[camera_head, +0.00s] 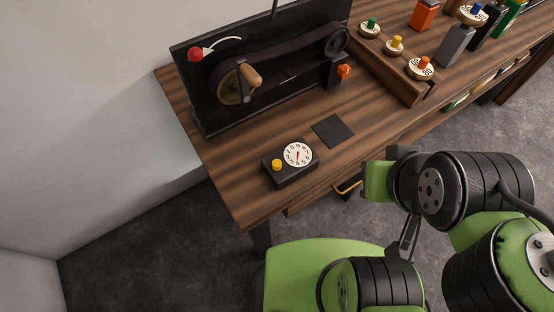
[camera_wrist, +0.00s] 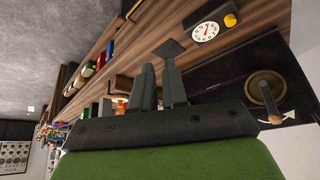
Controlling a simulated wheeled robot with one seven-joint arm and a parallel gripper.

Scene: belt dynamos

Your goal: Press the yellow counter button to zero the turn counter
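The turn counter is a dark box with a white round dial (camera_head: 298,154) and a red pointer, near the front left of the bench. Its yellow button (camera_head: 276,165) sits on top, left of the dial, with nothing touching it. In the wrist view the dial (camera_wrist: 205,31) and yellow button (camera_wrist: 230,20) are at the upper right, beyond my fingers. My gripper (camera_wrist: 160,66) is empty, its two dark fingers standing a little apart. It is clear of the counter. In the head view my wrist is right of the counter, and the fingers are hard to make out.
The belt machine (camera_head: 265,70) with its wooden crank knob (camera_head: 250,77) stands behind the counter. A dark square pad (camera_head: 333,131) lies right of the counter. A wooden rack (camera_head: 400,80) holds round dial pieces with coloured knobs. The bench top in front of the machine is mostly bare.

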